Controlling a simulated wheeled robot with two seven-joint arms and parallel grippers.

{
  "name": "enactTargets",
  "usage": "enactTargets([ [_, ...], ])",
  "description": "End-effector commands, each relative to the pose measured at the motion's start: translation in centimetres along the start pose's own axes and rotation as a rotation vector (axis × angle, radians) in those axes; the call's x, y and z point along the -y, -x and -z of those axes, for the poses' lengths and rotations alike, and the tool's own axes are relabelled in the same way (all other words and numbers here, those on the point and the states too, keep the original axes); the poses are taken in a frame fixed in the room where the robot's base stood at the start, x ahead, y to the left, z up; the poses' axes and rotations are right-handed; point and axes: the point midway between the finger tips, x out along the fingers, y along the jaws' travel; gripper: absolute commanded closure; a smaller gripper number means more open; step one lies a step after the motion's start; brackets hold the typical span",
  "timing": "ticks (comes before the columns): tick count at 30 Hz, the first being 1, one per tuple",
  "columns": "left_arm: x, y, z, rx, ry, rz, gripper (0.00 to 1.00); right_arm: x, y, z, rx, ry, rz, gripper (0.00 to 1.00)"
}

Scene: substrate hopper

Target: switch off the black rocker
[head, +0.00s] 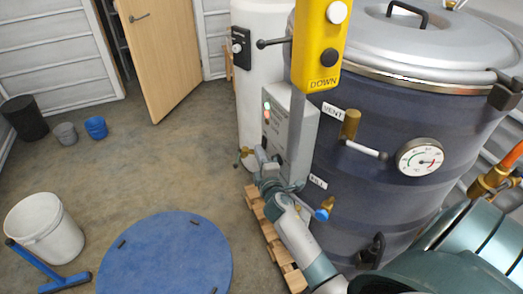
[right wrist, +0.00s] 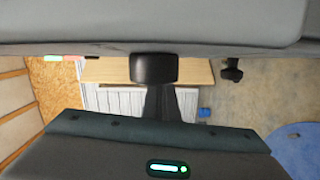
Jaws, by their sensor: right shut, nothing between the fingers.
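A grey control box (head: 302,125) stands beside the large dark vessel in the head view. Its left face, seen at a steep slant, carries small green and red lights (head: 266,110). I cannot make out a black rocker on it for certain; the lower part of that face is near my right gripper. My right gripper (head: 262,158) is in front of the box's lower left side, shut and empty. Whether it touches the box cannot be told. Its dark fingers show in the right wrist view (right wrist: 154,69). My left gripper is not in view.
A yellow pendant (head: 322,45) marked DOWN hangs before the dark vessel (head: 385,125). A white tank (head: 262,75) with a black dial box stands behind. A wooden pallet (head: 270,232), blue disc (head: 165,262) and white bucket (head: 45,228) are on the floor.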

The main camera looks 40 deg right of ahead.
Motion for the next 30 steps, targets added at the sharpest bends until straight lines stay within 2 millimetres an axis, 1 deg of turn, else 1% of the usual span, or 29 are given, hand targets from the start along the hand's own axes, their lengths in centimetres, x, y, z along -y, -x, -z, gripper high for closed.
enactTargets([
  [5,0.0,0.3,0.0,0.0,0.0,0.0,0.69,0.0,-0.2,-0.8,0.0,0.001,0.0,1.0],
  [15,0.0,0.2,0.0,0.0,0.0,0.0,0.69,0.1,-0.2,-0.8,0.0,0.003,-0.001,1.0],
  [21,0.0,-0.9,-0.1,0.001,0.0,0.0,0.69,0.3,-0.3,-1.4,0.0,0.063,-0.016,1.0],
  [23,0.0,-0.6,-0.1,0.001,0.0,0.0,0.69,0.1,-0.3,-1.4,0.001,0.059,-0.015,1.0],
  [30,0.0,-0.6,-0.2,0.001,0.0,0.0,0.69,0.1,-0.3,-1.4,0.002,0.058,-0.015,1.0],
])
